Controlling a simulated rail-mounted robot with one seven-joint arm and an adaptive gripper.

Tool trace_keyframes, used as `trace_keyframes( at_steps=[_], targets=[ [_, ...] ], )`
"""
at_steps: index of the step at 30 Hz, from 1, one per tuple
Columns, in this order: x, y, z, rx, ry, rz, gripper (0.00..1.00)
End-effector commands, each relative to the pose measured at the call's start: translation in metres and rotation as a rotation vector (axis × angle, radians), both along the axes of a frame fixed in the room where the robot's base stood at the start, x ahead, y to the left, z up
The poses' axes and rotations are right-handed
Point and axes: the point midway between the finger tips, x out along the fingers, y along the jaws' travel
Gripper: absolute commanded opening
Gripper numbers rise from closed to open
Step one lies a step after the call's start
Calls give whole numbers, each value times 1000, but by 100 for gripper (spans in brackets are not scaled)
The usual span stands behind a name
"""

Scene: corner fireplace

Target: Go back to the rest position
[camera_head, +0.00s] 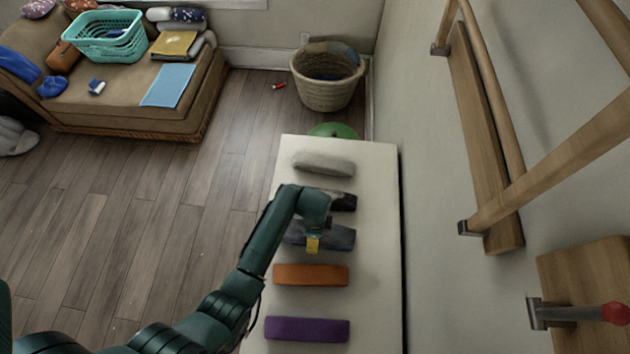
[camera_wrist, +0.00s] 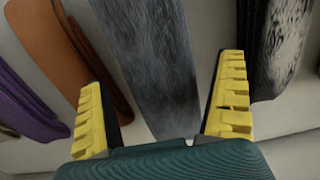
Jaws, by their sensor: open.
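My gripper (camera_head: 313,243) is over the white bench, above the dark grey-blue block. In the wrist view my gripper (camera_wrist: 163,70) shows two yellow ridged fingers spread wide, with nothing pinched between them. The dark grey block (camera_wrist: 158,60) lies beyond and between the fingers, apart from both as far as I can see. In the head view the dark grey-blue block (camera_head: 340,237) is partly hidden by my gripper. My arm reaches out from the lower left and is bent over the bench.
The white bench (camera_head: 376,290) also holds a light grey block (camera_head: 323,164), a black-and-white block (camera_head: 343,201), an orange block (camera_head: 310,274) and a purple block (camera_head: 307,329). A wicker basket (camera_head: 326,92) stands behind. Wooden rails (camera_head: 497,110) are on the right wall. Floor at left is clear.

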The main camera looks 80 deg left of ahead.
Motion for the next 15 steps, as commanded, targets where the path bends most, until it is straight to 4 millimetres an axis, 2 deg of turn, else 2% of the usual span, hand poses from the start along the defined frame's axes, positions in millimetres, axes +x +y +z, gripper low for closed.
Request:
trace_keyframes(
  at_steps=[3, 9, 15],
  targets=[
    [1, 1, 31, 6, -4, 0, 100],
    [0, 1, 77, 4, -3, 0, 100],
    [0, 1, 98, 3, -2, 0, 100]
  ],
)
